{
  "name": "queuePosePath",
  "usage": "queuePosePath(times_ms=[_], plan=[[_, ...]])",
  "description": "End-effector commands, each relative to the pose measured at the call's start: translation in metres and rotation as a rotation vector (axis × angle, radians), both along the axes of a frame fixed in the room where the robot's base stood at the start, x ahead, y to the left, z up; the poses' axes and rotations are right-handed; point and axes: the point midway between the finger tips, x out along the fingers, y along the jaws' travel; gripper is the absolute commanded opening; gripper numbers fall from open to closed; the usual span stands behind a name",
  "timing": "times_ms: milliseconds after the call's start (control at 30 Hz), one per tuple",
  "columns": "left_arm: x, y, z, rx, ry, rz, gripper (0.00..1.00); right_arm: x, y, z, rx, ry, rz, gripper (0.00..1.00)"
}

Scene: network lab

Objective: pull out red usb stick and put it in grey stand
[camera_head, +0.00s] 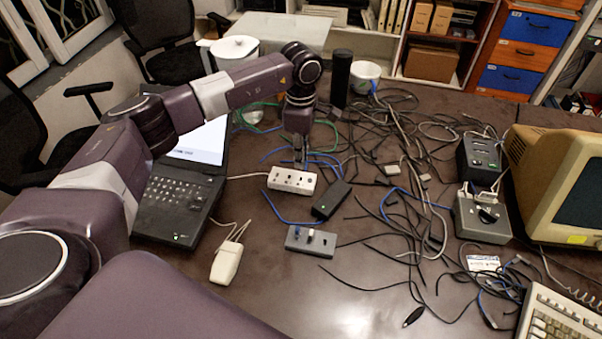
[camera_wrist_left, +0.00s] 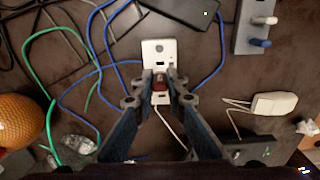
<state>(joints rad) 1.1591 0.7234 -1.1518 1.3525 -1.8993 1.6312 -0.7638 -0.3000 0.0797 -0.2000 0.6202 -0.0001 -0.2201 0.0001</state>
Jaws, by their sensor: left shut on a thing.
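The red USB stick (camera_wrist_left: 160,84) is between the fingertips of my left gripper (camera_wrist_left: 160,80) in the left wrist view, and the gripper is shut on it. The stick is over the white socket block (camera_wrist_left: 152,48); I cannot tell whether it is still plugged in. In the head view my left gripper (camera_head: 300,152) points down at the back edge of the white block (camera_head: 292,180) and hides the stick. The grey stand (camera_head: 318,245) lies nearer to me, with a blue and a white stick standing in it; it also shows in the left wrist view (camera_wrist_left: 243,38). My right gripper is not in view.
A black box (camera_head: 331,199) lies between the white block and the stand. An open laptop (camera_head: 175,205) and a beige mouse (camera_head: 227,262) are on the left. Tangled cables cover the right; an old monitor (camera_head: 560,175) stands beyond. The table's front middle is clear.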

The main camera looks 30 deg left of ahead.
Motion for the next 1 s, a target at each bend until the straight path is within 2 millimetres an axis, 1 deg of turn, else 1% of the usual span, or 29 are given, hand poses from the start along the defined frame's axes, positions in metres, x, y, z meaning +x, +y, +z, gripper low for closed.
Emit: queuePosePath(times_ms=[267,1000], plan=[[0.0,0.0,0.005,0.0,-0.001,0.0,0.0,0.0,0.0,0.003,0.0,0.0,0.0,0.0],[0.0,0.0,0.04,0.0,-0.001,0.0,0.0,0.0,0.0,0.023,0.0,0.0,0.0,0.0]])
